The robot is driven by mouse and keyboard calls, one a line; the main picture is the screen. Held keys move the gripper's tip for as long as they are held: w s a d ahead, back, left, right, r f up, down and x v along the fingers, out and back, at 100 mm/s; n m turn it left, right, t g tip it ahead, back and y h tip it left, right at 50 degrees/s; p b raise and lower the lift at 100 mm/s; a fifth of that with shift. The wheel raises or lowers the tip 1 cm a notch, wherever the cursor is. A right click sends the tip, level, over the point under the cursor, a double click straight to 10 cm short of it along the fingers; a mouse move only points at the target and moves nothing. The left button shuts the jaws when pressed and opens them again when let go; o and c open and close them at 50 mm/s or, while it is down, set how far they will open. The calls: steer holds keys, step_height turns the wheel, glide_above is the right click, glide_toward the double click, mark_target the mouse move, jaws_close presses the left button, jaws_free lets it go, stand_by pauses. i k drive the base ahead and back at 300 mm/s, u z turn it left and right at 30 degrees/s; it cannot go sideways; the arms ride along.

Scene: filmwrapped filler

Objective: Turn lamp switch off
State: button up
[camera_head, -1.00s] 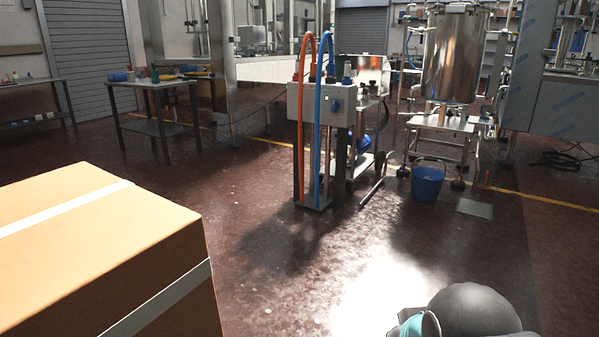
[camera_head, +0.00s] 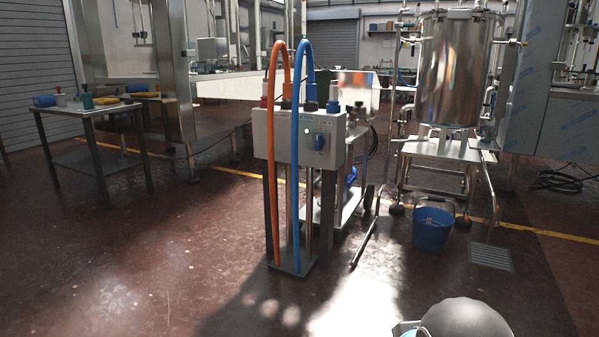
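A grey control box (camera_head: 300,138) stands on a dark post frame in the middle of the view. I cannot tell whether either is the lamp switch, and no lamp is clearly seen. A rounded grey part of my arm shows at the bottom right edge. My gripper's fingers do not show.
Orange (camera_head: 273,180) and blue (camera_head: 299,180) hoses loop over the box to its base plate. A wheeled cart stands behind it. A blue bucket (camera_head: 432,229) and steel tank (camera_head: 447,70) are right. A table (camera_head: 90,112) is left. The floor in front is clear.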

mark_target(319, 141)
steer(key=u, duration=1.15)
steer(key=i, duration=2.4)
steer(key=z, duration=3.2)
